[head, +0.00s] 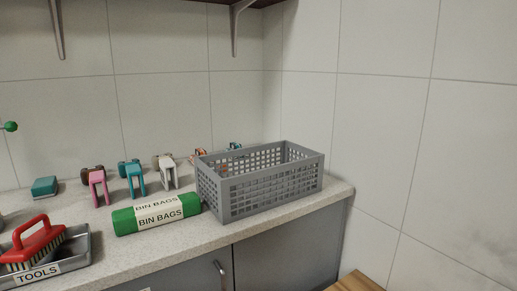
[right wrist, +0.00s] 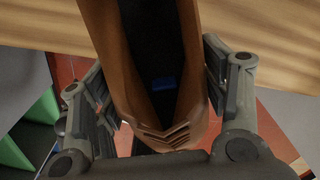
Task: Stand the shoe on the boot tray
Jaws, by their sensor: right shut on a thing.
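A brown shoe (right wrist: 192,95) fills the middle of the right wrist view, with its dark opening and a small blue patch inside facing the camera. My right gripper (right wrist: 156,72) is shut on the shoe, with one finger on each side of it. The far part of the shoe runs out of the top of that view. I cannot make out the boot tray in either view. Neither gripper and no shoe shows in the head view, and my left gripper is not in view.
A grey crate (head: 270,187), a green bin-bag roll (head: 125,221) and a tools tray (head: 78,249) with a red brush (head: 38,240) stand on the stone counter (head: 190,237). A wooden surface (head: 357,284) shows low right. A wooden surface (right wrist: 270,27) also lies behind the shoe.

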